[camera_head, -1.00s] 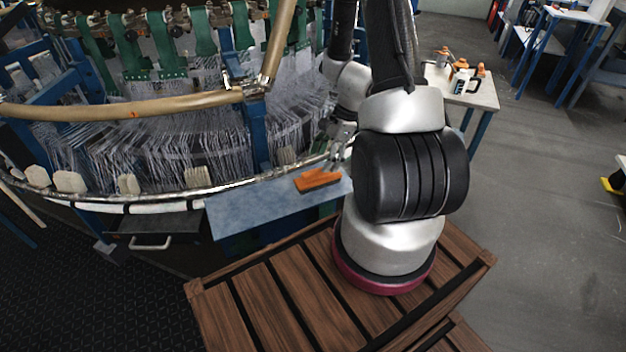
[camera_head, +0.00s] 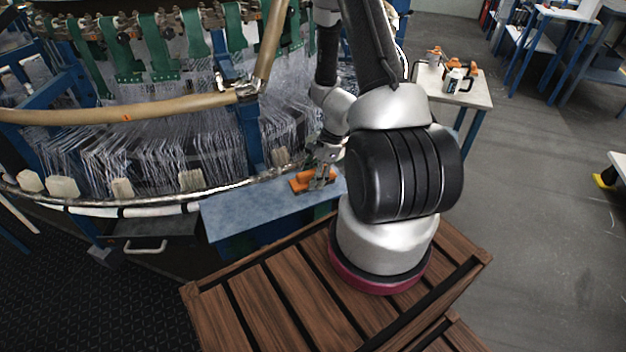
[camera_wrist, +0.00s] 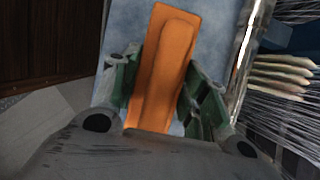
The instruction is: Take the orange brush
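The orange brush (camera_head: 303,184) lies on the blue-grey bench top below the loom. In the wrist view its long orange body (camera_wrist: 168,60) runs away from me, between my fingers. My gripper (camera_head: 322,176) is down at the brush. In the wrist view my gripper (camera_wrist: 163,75) has one green-padded finger on each side of the brush, close to its edges. I cannot tell whether both pads touch it. The near end of the brush is hidden by my gripper body.
The blue-grey bench (camera_head: 250,212) stands against the loom's metal rim (camera_head: 235,186). Dense white threads (camera_head: 190,150) hang just behind it. A side table (camera_head: 470,92) with bottles is at the back right. The grey floor on the right is open.

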